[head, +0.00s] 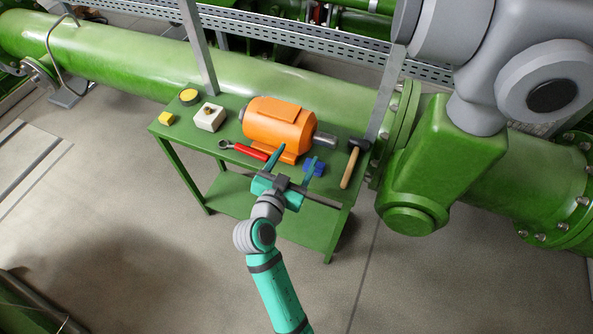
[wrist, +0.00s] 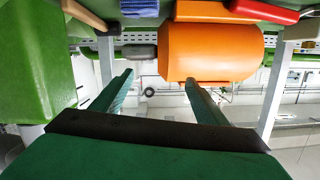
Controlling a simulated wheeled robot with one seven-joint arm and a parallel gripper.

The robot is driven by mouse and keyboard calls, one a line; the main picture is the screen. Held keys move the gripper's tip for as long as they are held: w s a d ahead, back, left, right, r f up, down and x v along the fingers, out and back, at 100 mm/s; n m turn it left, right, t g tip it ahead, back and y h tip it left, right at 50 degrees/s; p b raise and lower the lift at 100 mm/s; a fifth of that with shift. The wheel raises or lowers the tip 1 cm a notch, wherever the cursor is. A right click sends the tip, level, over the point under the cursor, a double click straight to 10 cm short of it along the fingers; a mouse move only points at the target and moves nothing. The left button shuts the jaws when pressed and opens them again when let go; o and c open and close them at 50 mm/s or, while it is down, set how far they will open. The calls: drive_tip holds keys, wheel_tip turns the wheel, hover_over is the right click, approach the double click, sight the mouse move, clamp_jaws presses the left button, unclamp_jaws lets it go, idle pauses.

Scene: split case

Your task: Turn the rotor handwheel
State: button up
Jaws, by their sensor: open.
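No handwheel can be made out in either view. An orange motor-like body (head: 272,122) lies on its side on the green table (head: 225,135), with a grey shaft end (head: 325,140) sticking out to the right. In the wrist view, which looks upside down, the orange body (wrist: 210,52) and grey shaft (wrist: 139,51) lie beyond the fingers. My gripper (head: 297,152) is open and empty at the table's front edge, in front of the orange body; its two fingers also show in the wrist view (wrist: 159,77). I cannot tell whether a finger touches anything.
A large green pipe (head: 130,62) runs behind; a green valve body (head: 440,170) stands right.

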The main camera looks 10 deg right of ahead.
drive_tip(key=shift+s+a+f+n+t+y, duration=0.15)
drive_tip(key=shift+s+f+n+t+y, duration=0.5)
drive_tip(key=shift+s+f+n, duration=0.7)
drive_tip(key=shift+w+f, duration=0.1)
drive_tip(key=shift+w, duration=0.05)
